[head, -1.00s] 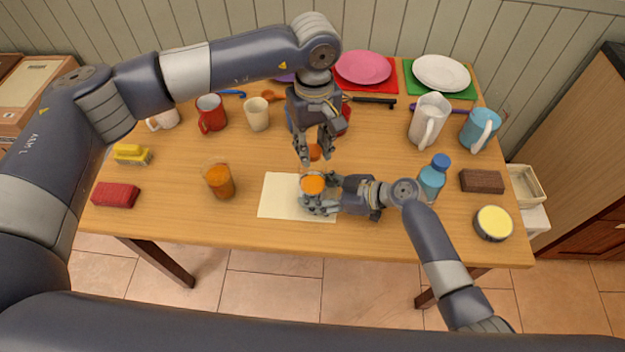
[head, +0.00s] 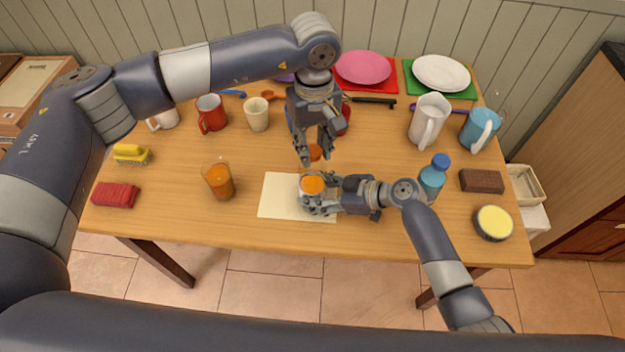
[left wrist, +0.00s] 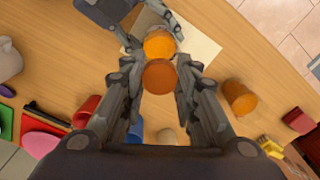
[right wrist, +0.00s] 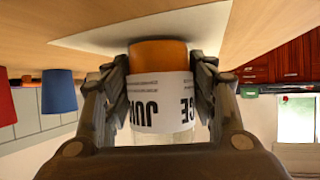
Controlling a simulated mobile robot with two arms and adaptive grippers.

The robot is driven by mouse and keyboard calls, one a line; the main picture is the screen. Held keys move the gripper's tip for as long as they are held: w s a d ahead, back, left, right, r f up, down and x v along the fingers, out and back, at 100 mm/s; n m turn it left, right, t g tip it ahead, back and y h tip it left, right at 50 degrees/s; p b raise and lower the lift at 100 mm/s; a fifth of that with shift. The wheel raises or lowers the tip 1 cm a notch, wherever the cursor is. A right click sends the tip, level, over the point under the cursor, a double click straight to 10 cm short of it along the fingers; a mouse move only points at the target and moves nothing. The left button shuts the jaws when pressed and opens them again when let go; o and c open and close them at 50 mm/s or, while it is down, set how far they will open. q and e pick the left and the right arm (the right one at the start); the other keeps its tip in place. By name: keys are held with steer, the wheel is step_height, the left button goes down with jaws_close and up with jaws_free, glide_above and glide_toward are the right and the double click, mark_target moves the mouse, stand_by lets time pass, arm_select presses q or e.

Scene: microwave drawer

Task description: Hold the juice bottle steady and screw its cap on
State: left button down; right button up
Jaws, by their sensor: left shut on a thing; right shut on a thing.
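The juice bottle (head: 312,185) has orange contents and a white label reading "JUICE", which shows upside down in the right wrist view (right wrist: 160,105). It is at the cream mat (head: 279,194); its mouth shows no cap. My right gripper (head: 316,199) is shut around the bottle from the right. The orange cap (head: 315,152) is in my left gripper (head: 314,157), which points down behind the bottle in the head view. In the left wrist view the cap (left wrist: 159,77) sits between the fingertips, apart from the bottle or just overlapping it in sight; the height gap cannot be told.
A glass of orange juice (head: 219,181) stands left of the mat. A blue bottle (head: 431,182) stands close to my right wrist. A red mug (head: 211,114), a cream cup (head: 256,114) and a white pitcher (head: 428,121) stand farther back. The table's front edge is clear.

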arm_select(q)
steer(key=m, duration=1.3)
steer(key=shift+d+m, duration=0.2)
steer(key=shift+m, duration=0.2)
steer(key=c, duration=1.3)
jaws_free()
steer(key=shift+a, duration=0.15)
